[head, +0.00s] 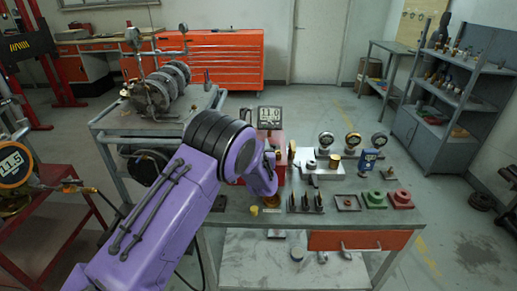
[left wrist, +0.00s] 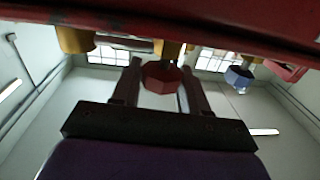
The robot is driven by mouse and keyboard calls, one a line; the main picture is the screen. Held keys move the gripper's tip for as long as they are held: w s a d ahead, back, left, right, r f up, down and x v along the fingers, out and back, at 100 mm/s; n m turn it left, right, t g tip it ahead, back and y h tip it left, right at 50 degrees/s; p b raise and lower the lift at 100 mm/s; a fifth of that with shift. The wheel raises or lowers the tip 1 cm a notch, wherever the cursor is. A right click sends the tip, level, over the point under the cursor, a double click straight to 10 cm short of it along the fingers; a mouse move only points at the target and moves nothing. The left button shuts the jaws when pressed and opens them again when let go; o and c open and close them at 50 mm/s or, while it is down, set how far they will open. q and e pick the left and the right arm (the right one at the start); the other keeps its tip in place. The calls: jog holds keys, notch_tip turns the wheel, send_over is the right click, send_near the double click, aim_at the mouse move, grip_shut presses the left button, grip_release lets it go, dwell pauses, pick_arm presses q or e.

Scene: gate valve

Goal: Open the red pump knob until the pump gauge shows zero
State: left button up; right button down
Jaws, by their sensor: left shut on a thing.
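In the left wrist view the red knob (left wrist: 162,77) is a faceted piece under a brass fitting, below a dark red body. My left gripper (left wrist: 160,82) has one finger on each side of it and is shut on it. In the head view my purple left arm reaches to the front of a red unit (head: 279,141) on the workbench; its wrist hides the knob and fingers. A square dark display (head: 270,117) stands on top of that unit. It may be the pump gauge; its digits are too small to read. My right gripper is not in view.
A blue knob (left wrist: 238,78) hangs to the right of the red one. The workbench (head: 410,217) holds round gauges, small fittings and green and red blocks (head: 400,199). A cart with a pipe assembly (head: 160,90) stands behind left. A large round digital gauge (head: 14,166) is far left.

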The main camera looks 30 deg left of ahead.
pick_arm(q)
jog(key=n+g+y+b, duration=0.1)
jog(key=n+g+y, duration=0.2)
jog(key=shift+d+f, duration=0.1)
jog(key=shift+f, duration=0.05)
jog(key=shift+n+g+y+b, duration=0.5)
jog(key=shift+n+g+y, duration=0.35)
jog(key=shift+g, duration=0.35)
jog(key=n+g+y+b, duration=0.2)
jog(key=g, duration=0.1)
jog(key=shift+n+g, duration=0.25)
jog(key=shift+g, duration=0.05)
jog(key=shift+n+g+b, duration=0.55)
jog(key=shift+n+g, duration=0.05)
jog(key=shift+g, duration=0.3)
jog(key=shift+r, duration=0.2)
jog(key=o, duration=1)
jog(key=shift+c, duration=0.2)
